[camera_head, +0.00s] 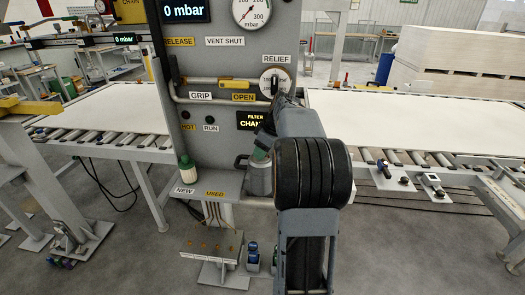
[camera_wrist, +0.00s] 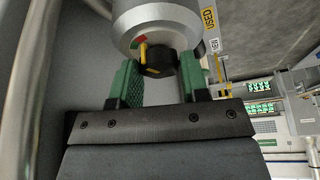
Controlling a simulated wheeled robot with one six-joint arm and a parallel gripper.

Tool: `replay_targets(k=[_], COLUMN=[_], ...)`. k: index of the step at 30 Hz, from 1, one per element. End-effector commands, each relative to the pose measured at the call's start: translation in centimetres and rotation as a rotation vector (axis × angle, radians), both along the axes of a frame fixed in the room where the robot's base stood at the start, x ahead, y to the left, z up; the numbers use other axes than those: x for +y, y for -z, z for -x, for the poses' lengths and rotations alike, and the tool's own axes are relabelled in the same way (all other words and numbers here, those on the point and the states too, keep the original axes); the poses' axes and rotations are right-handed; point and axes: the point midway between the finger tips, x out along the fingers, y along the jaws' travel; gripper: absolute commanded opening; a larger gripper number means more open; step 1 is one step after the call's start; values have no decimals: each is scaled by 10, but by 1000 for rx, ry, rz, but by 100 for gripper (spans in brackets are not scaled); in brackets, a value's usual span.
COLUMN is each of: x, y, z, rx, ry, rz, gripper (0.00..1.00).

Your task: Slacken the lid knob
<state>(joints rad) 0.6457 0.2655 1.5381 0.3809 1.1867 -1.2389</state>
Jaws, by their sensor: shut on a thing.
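The lid knob (camera_wrist: 160,62) is black with a yellow pointer bar, on the end of a grey cylindrical filter housing (camera_wrist: 160,18). Red and green marks show on the housing beside the pointer. In the wrist view my gripper (camera_wrist: 158,76) has its two green fingers on either side of the knob, shut on it. In the head view the housing (camera_head: 258,182) stands on the panel's shelf, and my gripper (camera_head: 264,152) reaches its top. My arm hides part of the housing there, and the knob cannot be made out.
The grey panel (camera_head: 228,68) carries gauges, levers and a lit "FILTER CHANGE" display (camera_head: 253,121). A green-and-white cartridge (camera_head: 187,168) stands on the shelf by the "NEW" label; the "USED" spot (camera_head: 214,193) looks empty. Roller conveyors with pale boards (camera_head: 420,118) flank the panel.

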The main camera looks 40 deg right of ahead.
Motion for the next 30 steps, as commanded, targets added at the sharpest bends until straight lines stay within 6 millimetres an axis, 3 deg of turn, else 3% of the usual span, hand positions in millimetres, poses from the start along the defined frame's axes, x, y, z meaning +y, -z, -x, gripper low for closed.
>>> replay_targets(k=[15,16,18,24,30], x=[0,0,0,0,0], y=[-1,-1,-1,0,0], z=[0,0,0,0,0], rx=[-1,-1,-1,0,0], ry=[-21,-21,-21,-20,-21], rz=[1,1,1,1,0], gripper=[18,43,49,67,67])
